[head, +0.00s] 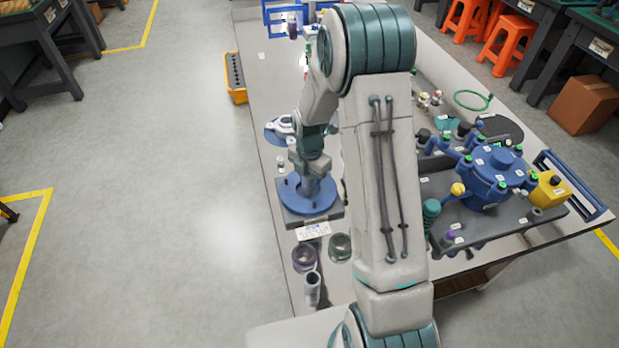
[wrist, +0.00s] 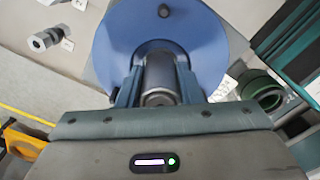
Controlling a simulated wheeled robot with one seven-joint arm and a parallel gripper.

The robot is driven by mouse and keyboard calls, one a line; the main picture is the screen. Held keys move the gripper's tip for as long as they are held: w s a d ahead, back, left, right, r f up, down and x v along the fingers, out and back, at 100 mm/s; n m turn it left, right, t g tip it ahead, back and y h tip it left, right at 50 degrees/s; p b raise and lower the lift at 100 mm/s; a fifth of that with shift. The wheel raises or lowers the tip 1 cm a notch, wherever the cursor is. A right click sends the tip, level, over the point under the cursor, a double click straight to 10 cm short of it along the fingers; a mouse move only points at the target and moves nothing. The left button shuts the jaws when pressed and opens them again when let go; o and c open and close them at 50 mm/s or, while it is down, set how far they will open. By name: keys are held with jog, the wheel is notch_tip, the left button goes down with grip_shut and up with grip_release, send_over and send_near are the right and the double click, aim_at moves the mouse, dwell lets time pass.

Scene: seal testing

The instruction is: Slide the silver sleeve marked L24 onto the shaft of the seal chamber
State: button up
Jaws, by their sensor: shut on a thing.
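My gripper (head: 312,172) points down over a round blue flanged body (head: 290,207) on a dark square plate, which I take as the seal chamber. In the wrist view, my gripper (wrist: 160,92) is shut on a grey metallic cylinder, likely the silver sleeve (wrist: 160,72), held between both fingers. The sleeve stands over the middle of the blue flange (wrist: 118,55). I cannot tell whether it is around the shaft, as the shaft is hidden. No L24 mark is readable.
A white label card (head: 313,231) lies in front of the plate. A purple-grey ring (head: 305,257), a green ring (head: 340,246) and a grey tube (head: 312,288) stand nearer. A blue vessel with several ports (head: 492,178) stands at right. A yellow-orange bin (head: 235,78) is at the table's left edge.

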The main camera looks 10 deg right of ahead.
jog(key=shift+f+b, duration=0.4)
jog(key=shift+f, duration=0.15)
dwell(0.4)
jog(key=o, duration=1.2)
jog(key=shift+o, duration=0.2)
jog(key=shift+r, duration=0.1)
notch_tip(320, 180, up, 9)
jog(key=p, duration=0.6)
